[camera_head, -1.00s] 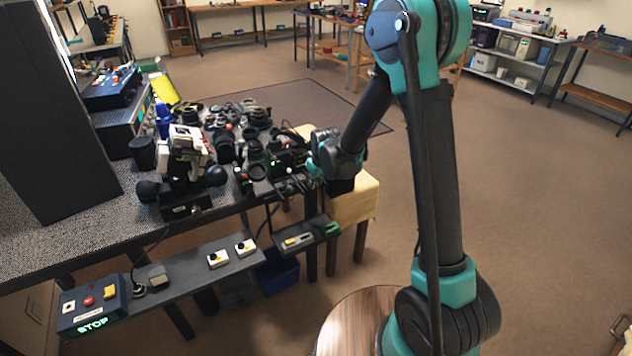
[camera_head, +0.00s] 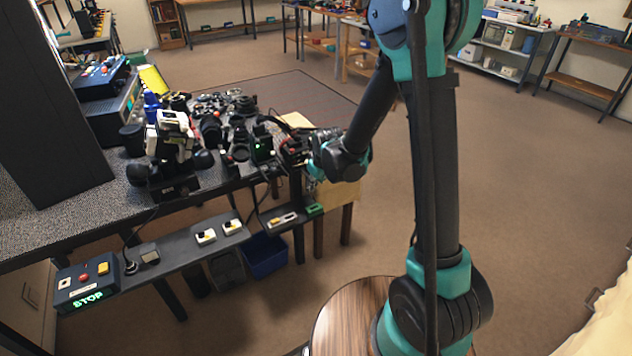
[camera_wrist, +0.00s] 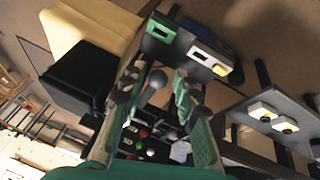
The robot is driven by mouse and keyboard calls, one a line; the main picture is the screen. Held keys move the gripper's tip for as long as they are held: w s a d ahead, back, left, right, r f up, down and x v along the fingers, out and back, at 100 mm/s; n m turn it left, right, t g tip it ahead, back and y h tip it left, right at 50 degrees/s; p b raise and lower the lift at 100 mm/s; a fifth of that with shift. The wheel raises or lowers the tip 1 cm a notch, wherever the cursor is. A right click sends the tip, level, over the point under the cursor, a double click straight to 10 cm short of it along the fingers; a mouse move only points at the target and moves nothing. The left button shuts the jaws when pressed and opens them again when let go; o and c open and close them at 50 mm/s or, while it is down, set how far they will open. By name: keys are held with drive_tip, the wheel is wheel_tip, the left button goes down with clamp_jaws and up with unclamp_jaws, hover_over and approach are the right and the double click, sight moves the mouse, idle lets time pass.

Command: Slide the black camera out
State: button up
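A dark camera-like body with a green light (camera_head: 262,147) sits among the black gear at the right end of the table; I cannot tell for sure that it is the black camera. My gripper (camera_head: 292,149) is beside it on the right, over the table's end. In the wrist view my gripper (camera_wrist: 156,102) shows two green finger pads standing apart. A grey ball knob (camera_wrist: 157,77) shows between them, and a dark part with red and green dots (camera_wrist: 140,130) lies further down. Nothing is visibly clamped. Contact with the camera cannot be made out.
Lenses and camera parts (camera_head: 240,104) crowd the table. A white and black device (camera_head: 172,140) stands left. A low shelf with switches (camera_head: 200,246) runs along the front. Open floor lies to the right.

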drive_tip(key=shift+r, duration=0.15)
drive_tip(key=v, duration=1.1)
drive_tip(key=shift+s+r, duration=0.25)
drive_tip(key=shift+r, duration=0.1)
drive_tip(key=s+d+f+m+h, duration=0.1)
drive_tip(key=s+d+m, duration=0.3)
drive_tip(key=s+d, duration=0.5)
drive_tip(key=s+d+f+m, duration=0.4)
drive_tip(key=s+d, duration=0.5)
drive_tip(key=d, duration=0.3)
drive_tip(key=shift+s+d+m+h, duration=0.3)
drive_tip(key=shift+d+m+h, duration=0.1)
drive_tip(key=shift+m, duration=0.3)
